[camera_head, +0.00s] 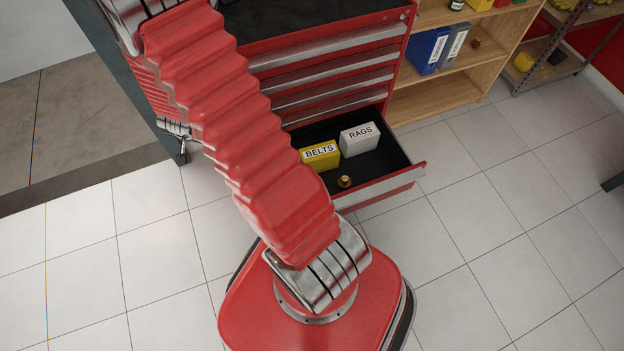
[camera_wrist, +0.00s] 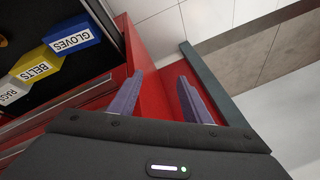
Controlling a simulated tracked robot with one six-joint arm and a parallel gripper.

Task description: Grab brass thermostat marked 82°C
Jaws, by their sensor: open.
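A small brass round part (camera_head: 345,181) sits in the open bottom drawer (camera_head: 404,176) of the red tool cabinet, near the drawer's front. Another small brass-coloured piece (camera_head: 476,43) lies on the wooden shelf unit at the upper right. No 82°C mark is legible on either. My gripper (camera_wrist: 163,84) shows in the wrist view with its two purple fingers apart and nothing between them. It is over the red cabinet side, beside the drawer with the boxes, and touches no brass part. In the head view my arm hides the gripper and part of the drawer.
The drawer holds a yellow BELTS box (camera_head: 320,155) and a white RAGS box (camera_head: 359,139). A blue GLOVES box (camera_wrist: 70,40) shows in the wrist view. Blue and grey binders (camera_head: 430,50) stand on the wooden shelves (camera_head: 468,75). Tiled floor is clear at right.

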